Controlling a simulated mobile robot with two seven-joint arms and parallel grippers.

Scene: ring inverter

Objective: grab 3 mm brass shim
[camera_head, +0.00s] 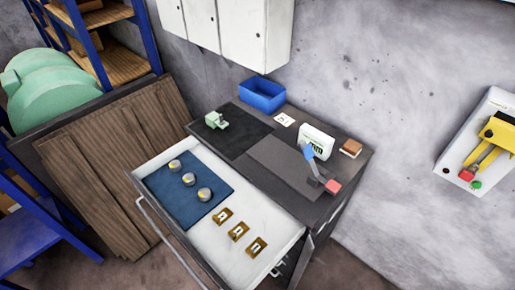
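Three small brass shims lie in a diagonal row on the pale floor of the open drawer (262,217). The upper-left shim (222,215), the middle shim (238,231) and the lower-right shim (257,247) each carry a pale mark. The marks are too small to read, so I cannot tell which one is 3 mm. The shims lie apart from each other, near the drawer's front edge. Neither of my grippers shows in the head view.
A blue mat (170,190) in the drawer bears three round metal pieces (204,194). On the cabinet top stand a blue bin (262,95), a green vise-like tool (216,120), a white display box (317,140), a blue-and-red lever device (320,172) and a brown block (351,148).

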